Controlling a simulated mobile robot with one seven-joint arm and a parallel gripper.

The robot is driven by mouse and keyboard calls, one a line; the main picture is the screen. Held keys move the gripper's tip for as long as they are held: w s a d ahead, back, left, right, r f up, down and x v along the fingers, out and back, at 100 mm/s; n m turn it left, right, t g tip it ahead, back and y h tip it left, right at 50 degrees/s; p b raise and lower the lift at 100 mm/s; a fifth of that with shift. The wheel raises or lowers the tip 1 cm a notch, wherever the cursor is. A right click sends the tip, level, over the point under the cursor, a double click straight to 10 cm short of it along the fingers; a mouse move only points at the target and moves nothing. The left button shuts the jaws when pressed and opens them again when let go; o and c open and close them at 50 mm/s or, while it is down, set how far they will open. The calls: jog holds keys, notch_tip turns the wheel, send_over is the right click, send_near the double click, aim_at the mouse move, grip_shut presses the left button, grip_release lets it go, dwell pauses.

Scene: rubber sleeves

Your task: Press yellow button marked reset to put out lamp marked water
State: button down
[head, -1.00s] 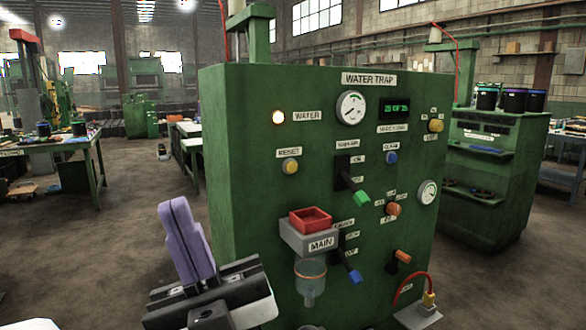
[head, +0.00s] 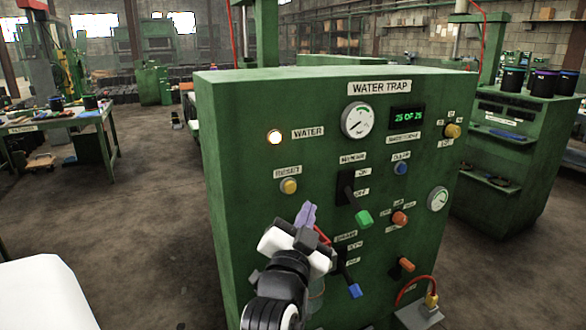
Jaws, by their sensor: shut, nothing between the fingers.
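The green water trap panel (head: 330,110) stands in front of me. The lamp marked water (head: 274,137) is lit at its upper left. The yellow button marked reset (head: 289,186) sits below the lamp, under its label, and is in full view. My gripper (head: 308,210) is just below and a little right of the button, its purple fingers pointing up and together with nothing between them. The fingertips look apart from the button; their exact distance from the panel is hard to tell.
An orange knob (head: 400,218) and a second yellow knob (head: 452,131) are further right. The panel left of the button is bare.

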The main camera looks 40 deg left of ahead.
aim_at(290, 187)
jog(key=shift+w+d+f+m+h, duration=0.35)
jog(key=shift+w+f+m+h, duration=0.45)
jog(key=shift+w+h, duration=0.1)
jog(key=shift+w+a, duration=0.55)
jog(key=shift+a, duration=0.8)
jog(key=shift+w+a, duration=0.5)
jog(key=shift+a, duration=0.9)
jog(key=shift+w+a, duration=0.55)
jog(key=shift+a, duration=0.8)
jog(key=shift+w+a+b, duration=0.2)
jog(key=shift+a+b, duration=0.1)
jog(key=shift+a, duration=0.1)
jog(key=shift+w+a, duration=0.1)
jog(key=shift+a, duration=0.2)
jog(key=shift+d, duration=0.15)
jog(key=shift+s+d+b, duration=0.3)
jog(key=shift+d, duration=0.3)
